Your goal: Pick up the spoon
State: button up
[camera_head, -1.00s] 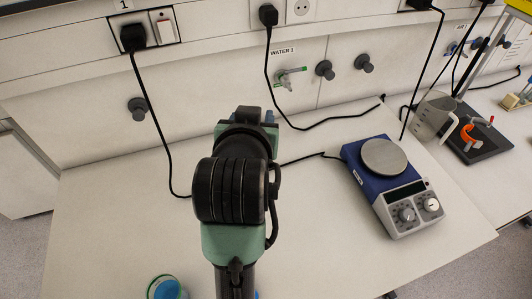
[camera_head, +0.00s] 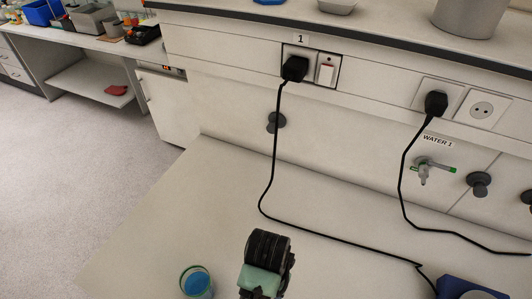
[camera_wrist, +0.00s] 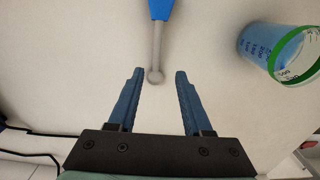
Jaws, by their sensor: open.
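The spoon (camera_wrist: 157,45) shows in the wrist view, with a blue handle at the top edge and a grey shaft ending in a small rounded tip. It lies on the pale bench top. My gripper (camera_wrist: 158,72) is open and empty, its two blue fingers pointing toward the spoon. The rounded tip lies between the fingertips in the picture, with a gap on each side. I cannot tell how high the fingers are above it. In the head view the spoon is not visible, and only part of my arm shows at the bottom.
A beaker (camera_wrist: 282,47) with a green rim and blue marks stands right of the spoon; it also shows in the head view (camera_head: 196,281). A black cable (camera_head: 275,170) runs down the wall onto the bench (camera_head: 200,200). A blue device (camera_head: 462,289) is at the lower right.

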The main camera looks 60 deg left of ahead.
jog(key=shift+w+d+f+p, duration=0.1)
jog(key=shift+f+p, duration=0.15)
jog(key=shift+f, duration=0.8)
jog(key=shift+s+d+f+p, duration=0.1)
jog(key=shift+f+p, duration=0.1)
jog(key=shift+f, duration=0.8)
jog(key=shift+w+d+f+p, duration=0.1)
jog(key=shift+f+p, duration=0.15)
jog(key=shift+f, duration=0.8)
grip_shut()
